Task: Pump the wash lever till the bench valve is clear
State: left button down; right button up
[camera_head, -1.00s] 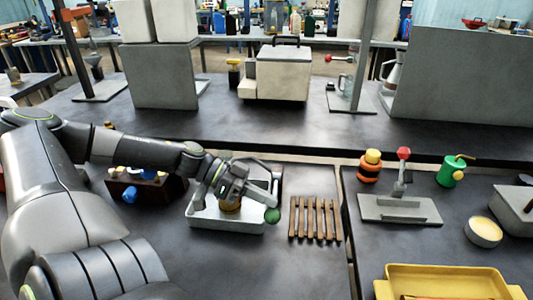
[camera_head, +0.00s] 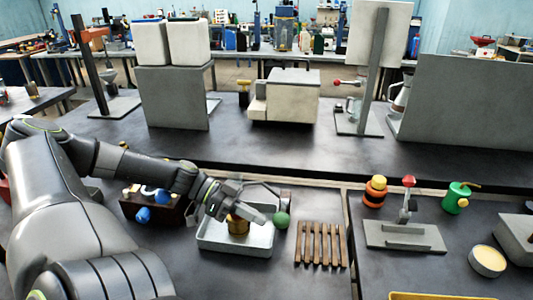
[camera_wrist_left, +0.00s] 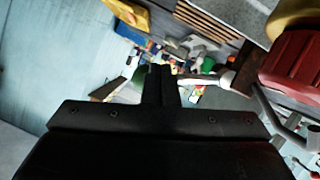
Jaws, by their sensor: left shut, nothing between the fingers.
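The lever's green ball knob (camera_head: 282,220) hangs at the end of a thin bent bar, at the right side of a pale tray (camera_head: 210,243). A brass, amber-coloured valve body (camera_head: 237,225) stands in the tray, partly hidden under my left gripper. My left gripper (camera_head: 262,218) is shut and empty above the tray, its tips just left of the knob. I cannot tell whether they touch the lever. In the left wrist view the shut fingers (camera_wrist_left: 160,75) point ahead with nothing between them. My right gripper is not in view.
A slatted brown rack (camera_head: 320,245) lies right of the tray. A dark box with blue knobs (camera_head: 143,214) stands left of it. Further right are a red-knobbed lever on a grey plate (camera_head: 404,236), an orange-and-black container (camera_head: 375,191) and a green can (camera_head: 456,197).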

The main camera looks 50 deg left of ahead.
pick_arm(q)
jog(key=shift+p+v, duration=0.7)
jog(key=shift+v, duration=0.7)
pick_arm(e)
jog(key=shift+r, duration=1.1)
pick_arm(q)
jog(key=shift+w+r, duration=0.1)
